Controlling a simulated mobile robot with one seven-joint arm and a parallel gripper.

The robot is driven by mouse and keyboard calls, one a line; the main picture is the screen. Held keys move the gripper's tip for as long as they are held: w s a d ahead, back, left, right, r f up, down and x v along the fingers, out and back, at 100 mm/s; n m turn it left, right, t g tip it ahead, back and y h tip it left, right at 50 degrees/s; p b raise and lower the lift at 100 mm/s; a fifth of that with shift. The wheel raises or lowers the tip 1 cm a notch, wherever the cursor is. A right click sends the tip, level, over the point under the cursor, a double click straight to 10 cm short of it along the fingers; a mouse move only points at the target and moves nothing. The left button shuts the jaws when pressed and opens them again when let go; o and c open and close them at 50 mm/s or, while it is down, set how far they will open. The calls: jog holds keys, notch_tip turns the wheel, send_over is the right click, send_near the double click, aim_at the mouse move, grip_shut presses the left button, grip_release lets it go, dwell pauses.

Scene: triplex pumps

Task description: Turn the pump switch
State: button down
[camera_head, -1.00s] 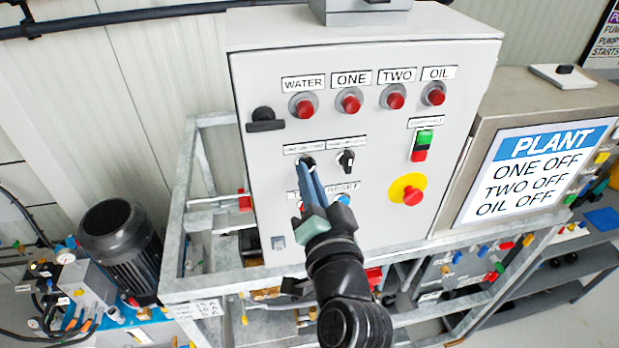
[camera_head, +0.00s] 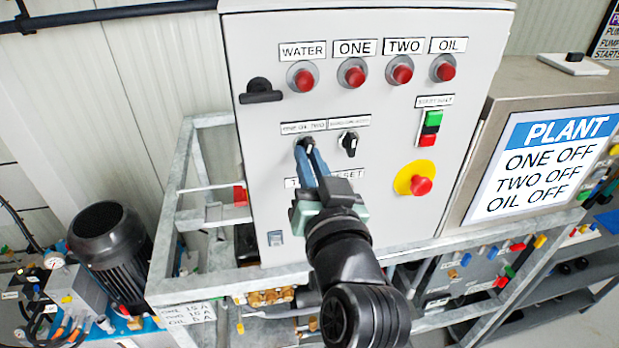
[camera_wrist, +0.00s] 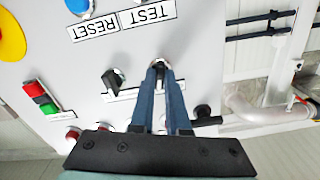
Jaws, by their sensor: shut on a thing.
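The pump switch (camera_head: 305,145) is a small black rotary knob on the white control panel (camera_head: 262,210), under a label reading something like "ONE OIL TWO". My gripper (camera_head: 308,150) reaches up to it from below, its blue fingers shut on the knob. In the wrist view the fingers (camera_wrist: 160,68) close together at the knob (camera_wrist: 159,62) against the panel. The fingertips hide most of the knob, so its pointing direction is hard to tell.
A second black selector knob (camera_head: 348,143) sits just right of my fingers. A red emergency stop (camera_head: 420,185), green and red buttons (camera_head: 430,130), red lamps (camera_head: 354,75) and a black panel handle (camera_head: 261,91) surround it. The plant display (camera_head: 545,160) reads ONE, TWO and OIL OFF.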

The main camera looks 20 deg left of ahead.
jog(key=shift+n+b, duration=5.5)
jog(key=shift+n, duration=0.6)
jog(key=c, duration=0.9)
grip_release()
jog(key=shift+d, duration=0.1)
